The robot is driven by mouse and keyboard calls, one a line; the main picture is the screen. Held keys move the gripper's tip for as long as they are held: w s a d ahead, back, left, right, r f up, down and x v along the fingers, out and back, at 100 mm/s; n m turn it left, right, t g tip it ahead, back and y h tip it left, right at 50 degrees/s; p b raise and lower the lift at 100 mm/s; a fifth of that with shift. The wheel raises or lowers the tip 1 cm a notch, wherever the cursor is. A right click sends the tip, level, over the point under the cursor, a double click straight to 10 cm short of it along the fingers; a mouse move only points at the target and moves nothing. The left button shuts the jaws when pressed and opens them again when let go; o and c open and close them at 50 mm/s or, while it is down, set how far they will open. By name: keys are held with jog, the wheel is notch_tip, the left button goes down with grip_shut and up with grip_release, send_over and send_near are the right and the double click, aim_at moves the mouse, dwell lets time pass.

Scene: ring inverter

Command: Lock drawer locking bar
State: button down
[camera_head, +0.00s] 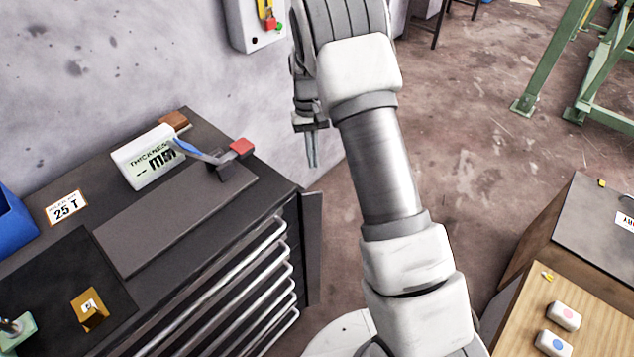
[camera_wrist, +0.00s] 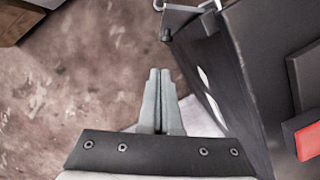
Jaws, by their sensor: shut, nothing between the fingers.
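The dark drawer cabinet (camera_head: 290,190) stands at the left with several silver drawer handles on its front. A dark upright bar (camera_head: 312,250), seemingly the locking bar, stands at the cabinet's right front edge, turned outward from the drawer fronts. In the wrist view the bar (camera_wrist: 207,75) is a dark slanted strip right of the fingers, beside the cabinet. My gripper (camera_head: 313,164) points down above and behind the bar's top. Its fingers (camera_wrist: 160,74) are together and empty, with a visible gap to the bar.
On the cabinet top are a white thickness gauge (camera_head: 145,158), a red block (camera_head: 241,147) and a blue bin (camera_head: 14,228). A grey wall (camera_head: 120,50) stands behind. A wooden-topped table (camera_head: 600,315) is at the right. Bare floor (camera_head: 480,180) lies between.

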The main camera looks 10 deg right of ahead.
aim_at(319, 200)
jog(key=shift+s+d+f, duration=0.1)
jog(key=shift+s+f, duration=0.95)
jog(key=shift+f, duration=0.5)
jog(key=shift+s+a+f, duration=0.1)
jog(key=shift+s+f, duration=0.95)
jog(key=shift+f, duration=0.45)
jog(key=shift+s+d+f, duration=0.1)
jog(key=shift+s+f, duration=0.95)
jog(key=shift+f, duration=0.5)
jog(key=shift+s, duration=0.1)
